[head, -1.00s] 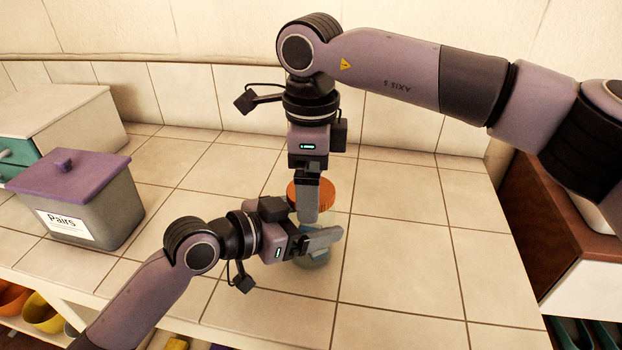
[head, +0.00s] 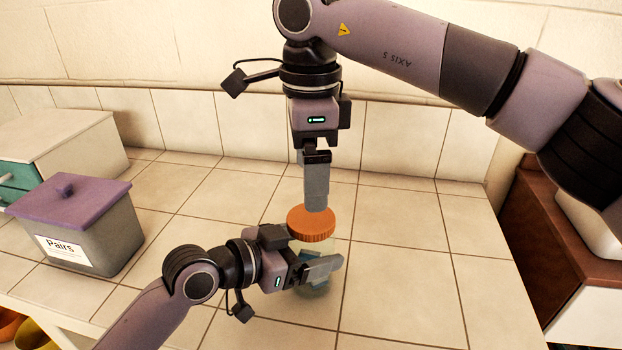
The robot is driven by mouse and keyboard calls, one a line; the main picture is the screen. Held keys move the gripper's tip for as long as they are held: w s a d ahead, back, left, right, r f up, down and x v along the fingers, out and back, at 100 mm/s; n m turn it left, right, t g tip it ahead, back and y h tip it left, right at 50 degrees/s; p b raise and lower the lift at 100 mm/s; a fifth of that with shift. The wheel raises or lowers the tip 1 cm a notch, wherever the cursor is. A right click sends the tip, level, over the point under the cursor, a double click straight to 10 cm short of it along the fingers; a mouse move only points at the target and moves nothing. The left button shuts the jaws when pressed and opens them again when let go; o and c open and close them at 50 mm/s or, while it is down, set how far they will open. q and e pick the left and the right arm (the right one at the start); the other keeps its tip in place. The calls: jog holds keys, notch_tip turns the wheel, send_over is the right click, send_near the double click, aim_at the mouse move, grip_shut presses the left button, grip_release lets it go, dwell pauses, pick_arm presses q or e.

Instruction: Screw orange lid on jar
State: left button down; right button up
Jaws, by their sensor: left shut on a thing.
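The orange lid (head: 311,225) lies level at the top of the jar, directly above my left gripper. I cannot tell how tightly it sits. The jar (head: 318,287) is pale bluish glass and stands upright on the tiled counter, mostly hidden by my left gripper. My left gripper (head: 318,270) comes in from the left and is shut on the jar's body. My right gripper (head: 316,208) points straight down just above the lid, its tip overlapping the lid's top edge in the picture. Its fingers are seen edge-on, so their opening is hidden.
A grey bin labelled Pairs with a purple lid (head: 68,195) stands on the left of the counter (head: 420,290). A white box with a teal drawer (head: 50,145) is behind it. A tiled wall closes the back. The counter right of the jar is clear.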

aim_at(311, 217)
jog(key=shift+r+n, duration=0.4)
jog(key=shift+r, duration=0.05)
jog(key=shift+f, duration=0.1)
jog(key=shift+f, duration=3.95)
jog(key=c, duration=1.1)
jog(key=shift+m, duration=1.6)
jog(key=o, duration=1.2)
jog(key=shift+c, duration=0.2)
jog(key=shift+r, duration=0.1)
